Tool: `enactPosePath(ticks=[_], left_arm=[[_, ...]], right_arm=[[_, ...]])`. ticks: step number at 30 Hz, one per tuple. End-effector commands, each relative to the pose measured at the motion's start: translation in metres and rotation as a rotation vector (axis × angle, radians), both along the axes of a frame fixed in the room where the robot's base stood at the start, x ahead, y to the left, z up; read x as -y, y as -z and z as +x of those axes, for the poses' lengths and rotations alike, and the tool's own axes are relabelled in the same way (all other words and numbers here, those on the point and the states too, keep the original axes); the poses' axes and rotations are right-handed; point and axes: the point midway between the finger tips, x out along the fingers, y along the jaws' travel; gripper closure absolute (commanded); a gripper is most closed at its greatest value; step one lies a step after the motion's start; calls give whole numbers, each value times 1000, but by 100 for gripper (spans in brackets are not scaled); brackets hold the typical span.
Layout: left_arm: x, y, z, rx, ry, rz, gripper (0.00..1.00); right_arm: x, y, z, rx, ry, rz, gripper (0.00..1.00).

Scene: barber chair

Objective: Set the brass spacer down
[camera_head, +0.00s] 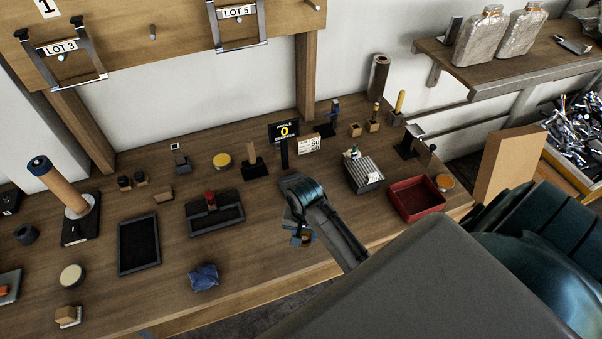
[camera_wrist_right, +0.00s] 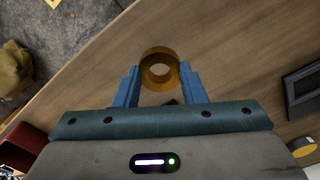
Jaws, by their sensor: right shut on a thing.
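The brass spacer (camera_wrist_right: 147,78) is a short yellow-brown ring with a round hole through it. It sits between the blue fingertips of my right gripper (camera_wrist_right: 159,80) in the right wrist view, with wood grain behind it. In the head view my right gripper (camera_head: 302,239) points down near the front edge of the wooden bench (camera_head: 262,226), and the spacer is mostly hidden there. I cannot tell whether the spacer touches the bench. My left gripper is not in view.
A blue crumpled cloth (camera_head: 204,277) lies left of the gripper. A black tray (camera_head: 139,245), a ribbed grey block (camera_head: 364,177) and a red tray (camera_head: 416,198) stand around. Bare wood lies between the cloth and the gripper.

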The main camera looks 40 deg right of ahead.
Motion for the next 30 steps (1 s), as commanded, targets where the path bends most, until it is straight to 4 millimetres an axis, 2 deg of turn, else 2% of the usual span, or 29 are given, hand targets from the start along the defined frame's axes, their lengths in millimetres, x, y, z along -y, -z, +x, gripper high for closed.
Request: enactPosePath(ticks=[6,13,25,26,28,29,30], left_arm=[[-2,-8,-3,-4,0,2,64],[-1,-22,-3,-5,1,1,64],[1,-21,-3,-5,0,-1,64],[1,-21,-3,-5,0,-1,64],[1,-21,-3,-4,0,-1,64],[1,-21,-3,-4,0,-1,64],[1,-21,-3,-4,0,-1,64]], right_arm=[[1,0,19,1,0,1,86],[0,32,16,-3,0,1,86],[1,40,16,-1,0,1,86],[1,40,16,1,0,1,59],[1,39,16,1,0,1,45],[1,39,16,1,0,1,41],[1,39,16,1,0,1,41]])
